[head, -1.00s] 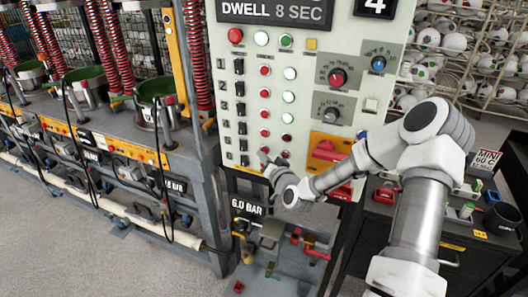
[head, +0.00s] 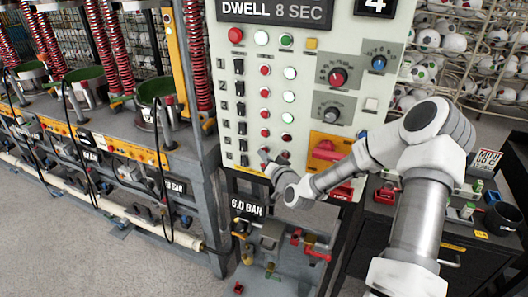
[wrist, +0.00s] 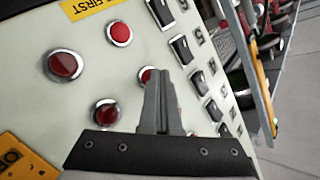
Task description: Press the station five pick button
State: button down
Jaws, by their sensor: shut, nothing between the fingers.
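The pale control panel (head: 315,75) has a column of small red buttons, a column of larger round ones and dark rocker switches in numbered rows. The upper larger ones glow pale green; the lower ones are dark red. My gripper (head: 264,155) is at the panel's lower left, by the lowest rows. In the wrist view my shut, empty fingers (wrist: 163,78) point at the panel, overlapping a small red button (wrist: 147,75). Another small red button (wrist: 120,33) is clear of them, beside a large red one (wrist: 65,65). I cannot tell whether the tips touch the panel.
A red handle on a yellow plate (head: 326,148) is just right of my gripper. Knobs (head: 338,77) are higher up. A pipe assembly with valves (head: 275,245) stands below the panel. A dark cabinet (head: 410,215) stands behind my arm. Presses with red springs line the left.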

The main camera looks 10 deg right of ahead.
jog(key=shift+s+a, duration=0.4)
jog(key=shift+s, duration=0.2)
jog(key=shift+s+a, duration=0.1)
jog(key=s+a, duration=0.1)
jog(key=s, duration=0.1)
jog(key=s+a+b, duration=0.1)
jog(key=s, duration=0.1)
jog(key=shift+a, duration=0.4)
dwell(0.4)
